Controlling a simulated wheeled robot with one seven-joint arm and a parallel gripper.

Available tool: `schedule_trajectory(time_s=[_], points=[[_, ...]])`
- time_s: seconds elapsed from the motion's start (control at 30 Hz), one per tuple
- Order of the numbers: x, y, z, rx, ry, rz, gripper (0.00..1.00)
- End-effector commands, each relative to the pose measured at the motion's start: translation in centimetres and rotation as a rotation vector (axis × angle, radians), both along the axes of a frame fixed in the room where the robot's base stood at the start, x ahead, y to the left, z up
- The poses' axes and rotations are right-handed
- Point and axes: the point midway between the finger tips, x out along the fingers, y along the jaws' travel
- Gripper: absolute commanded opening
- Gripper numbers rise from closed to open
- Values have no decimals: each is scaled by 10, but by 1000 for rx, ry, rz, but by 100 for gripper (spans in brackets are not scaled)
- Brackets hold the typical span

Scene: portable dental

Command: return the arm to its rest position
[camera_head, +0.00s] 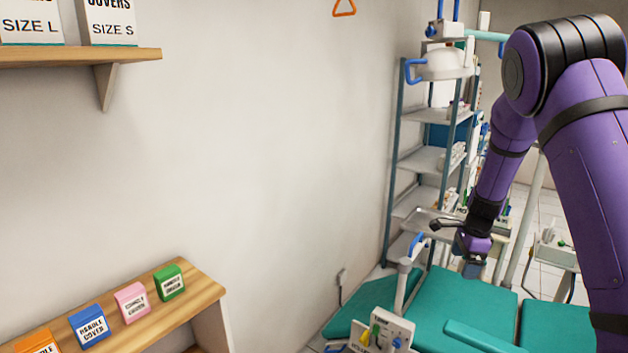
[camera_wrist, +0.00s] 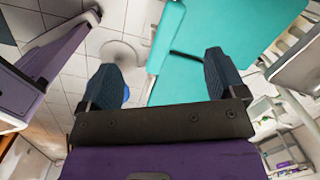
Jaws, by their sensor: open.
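My purple arm (camera_head: 590,150) reaches in from the right side of the head view and bends down at the elbow. My gripper (camera_head: 473,268) hangs at its lower end, in front of the teal dental chair in the picture. In the wrist view my gripper (camera_wrist: 163,82) shows two dark blue fingers set wide apart. Nothing is between them but the background of tiled floor and the chair's teal surface. The fingertips are small and partly unclear in the head view.
The teal chair (camera_head: 455,300) fills the lower right. A shelf rack (camera_head: 425,160) with equipment stands behind it. A wooden bench (camera_head: 205,290) at lower left carries several coloured boxes, such as a green one (camera_head: 169,282). A wall shelf (camera_head: 120,54) holds white boxes.

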Motion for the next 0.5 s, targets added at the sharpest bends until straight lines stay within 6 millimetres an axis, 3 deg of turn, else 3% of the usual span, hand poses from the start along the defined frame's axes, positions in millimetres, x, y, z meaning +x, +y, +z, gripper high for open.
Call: schedule_trajectory(time_s=[0.03, 0.1, 0.5], points=[[-6, 5, 21, 9, -21, 46, 89], [-16, 13, 45, 18, -44, 117, 89], [-91, 49, 164, 9, -182, 535, 89]])
